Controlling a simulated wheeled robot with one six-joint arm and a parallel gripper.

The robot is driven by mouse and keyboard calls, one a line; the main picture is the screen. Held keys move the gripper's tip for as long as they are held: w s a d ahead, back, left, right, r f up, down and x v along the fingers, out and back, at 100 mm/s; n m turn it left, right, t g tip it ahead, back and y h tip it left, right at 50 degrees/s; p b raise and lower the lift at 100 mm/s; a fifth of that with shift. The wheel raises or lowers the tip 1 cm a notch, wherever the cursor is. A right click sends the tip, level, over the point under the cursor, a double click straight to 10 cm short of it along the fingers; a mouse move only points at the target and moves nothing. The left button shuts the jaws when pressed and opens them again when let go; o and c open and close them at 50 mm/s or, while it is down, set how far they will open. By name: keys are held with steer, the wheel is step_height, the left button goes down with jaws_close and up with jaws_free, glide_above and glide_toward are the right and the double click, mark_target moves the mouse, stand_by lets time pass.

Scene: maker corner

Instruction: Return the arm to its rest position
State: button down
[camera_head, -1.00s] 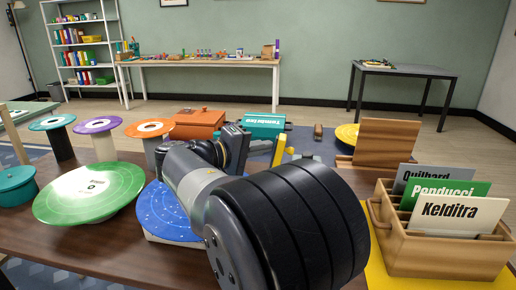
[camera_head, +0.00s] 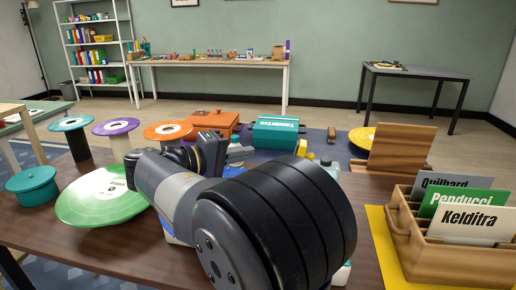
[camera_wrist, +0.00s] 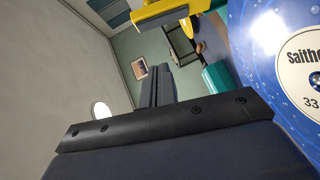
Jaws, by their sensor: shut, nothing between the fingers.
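My arm fills the middle of the head view, folded low over the brown table (camera_head: 110,248). My gripper shows in the wrist view (camera_wrist: 157,88), with its two dark fingers together and nothing between them. In the head view my arm hides the fingertips. A blue record marked "Saitho..." (camera_wrist: 268,62) shows at the right of the wrist view, apart from the fingers. In the head view it is almost fully hidden behind my arm. A yellow bar-like object (camera_wrist: 178,10) shows at the top of the wrist view.
A green record (camera_head: 85,205), a teal pot (camera_head: 32,184) and several discs on stands are left of my arm. A wooden crate of name cards (camera_head: 450,262) stands right on a yellow mat (camera_head: 388,262). An orange box (camera_head: 214,121) and teal box (camera_head: 275,130) are behind.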

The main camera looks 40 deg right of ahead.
steer(key=shift+w+a+r, duration=0.1)
steer(key=shift+a+r, duration=0.1)
steer(key=shift+a, duration=1.5)
